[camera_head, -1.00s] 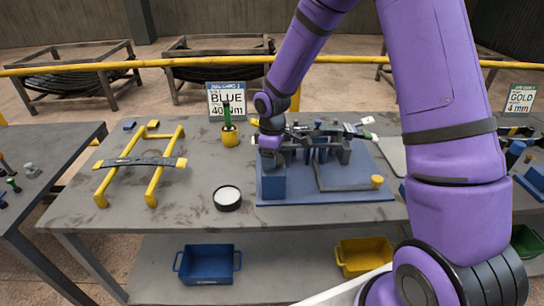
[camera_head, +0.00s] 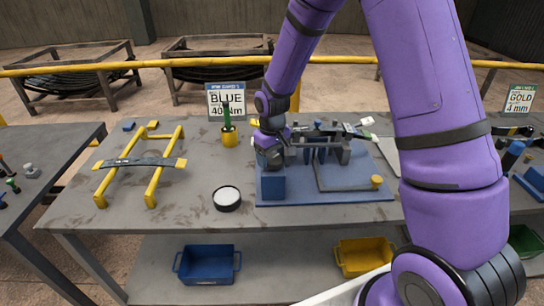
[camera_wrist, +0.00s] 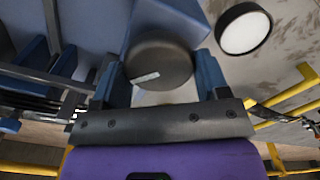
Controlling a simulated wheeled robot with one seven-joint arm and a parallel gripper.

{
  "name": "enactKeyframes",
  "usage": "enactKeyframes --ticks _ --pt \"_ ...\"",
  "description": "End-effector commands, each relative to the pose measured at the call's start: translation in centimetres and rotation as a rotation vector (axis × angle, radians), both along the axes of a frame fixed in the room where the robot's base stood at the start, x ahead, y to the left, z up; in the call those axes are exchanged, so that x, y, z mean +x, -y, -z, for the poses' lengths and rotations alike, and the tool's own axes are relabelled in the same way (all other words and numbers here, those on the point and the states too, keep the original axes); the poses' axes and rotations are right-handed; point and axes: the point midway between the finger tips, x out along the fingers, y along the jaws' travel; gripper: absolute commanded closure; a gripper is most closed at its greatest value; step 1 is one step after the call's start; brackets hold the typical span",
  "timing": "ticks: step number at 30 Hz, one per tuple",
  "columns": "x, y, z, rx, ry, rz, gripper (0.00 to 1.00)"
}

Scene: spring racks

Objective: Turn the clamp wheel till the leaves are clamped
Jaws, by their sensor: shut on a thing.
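The clamp wheel (camera_wrist: 160,62) is a dark round knob with a white mark on its face in the wrist view. My gripper (camera_wrist: 158,80) has its two blue fingers on opposite sides of the wheel and is shut on it. In the head view my gripper (camera_head: 270,156) is at the left end of the blue clamp fixture (camera_head: 345,190), just above and behind its blue block (camera_head: 273,186). The wheel cannot be clearly told from my gripper there. The leaves in the fixture are partly hidden, so I cannot tell how tightly they are clamped.
A white-topped round pot (camera_head: 227,197) stands left of the fixture. A yellow rack (camera_head: 151,189) bears a dark leaf (camera_head: 140,162). A yellow cup (camera_head: 229,138) with a green-handled tool stands behind, by the BLUE sign (camera_head: 226,101).

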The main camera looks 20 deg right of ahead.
Motion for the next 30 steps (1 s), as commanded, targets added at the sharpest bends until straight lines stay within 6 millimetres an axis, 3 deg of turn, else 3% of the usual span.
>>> enactKeyframes --ticks 17,18,21,30 --pt "0.05 -0.01 -0.05 0.000 0.001 0.035 0.55" --pt "0.05 -0.01 -0.05 0.000 0.001 0.034 0.25" --pt "0.04 0.00 -0.04 0.000 0.001 0.034 0.06" --pt "0.03 0.01 -0.18 0.000 0.001 0.034 0.06"
